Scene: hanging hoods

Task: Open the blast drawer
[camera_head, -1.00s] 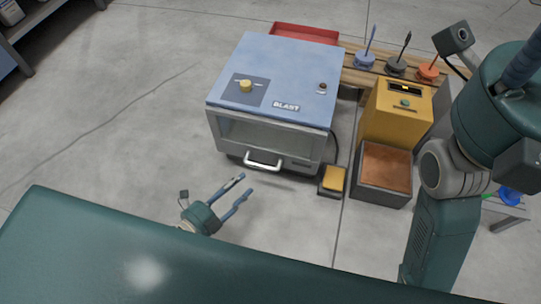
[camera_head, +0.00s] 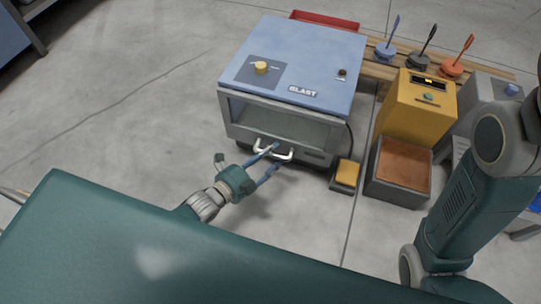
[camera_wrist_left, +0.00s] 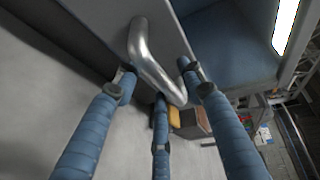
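The blue-topped blast cabinet (camera_head: 300,62) stands on the floor with its glazed grey front facing me. The drawer's curved silver handle (camera_head: 260,152) sits low on that front, which looks shut. My left gripper (camera_head: 275,156) is open, its blue fingers reaching up at the handle. In the left wrist view the handle (camera_wrist_left: 146,60) runs between the spread fingers (camera_wrist_left: 158,82), and its lower end is close to the fingertips. I cannot tell whether a finger touches it. My right gripper is out of view; only my right arm shows at the right.
A yellow foot pedal (camera_head: 347,172) lies at the cabinet's lower right. A yellow machine (camera_head: 414,107) and a grey box with a brown top (camera_head: 402,163) stand to the right. A red tray (camera_head: 325,21) is behind. The floor at the left is clear.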

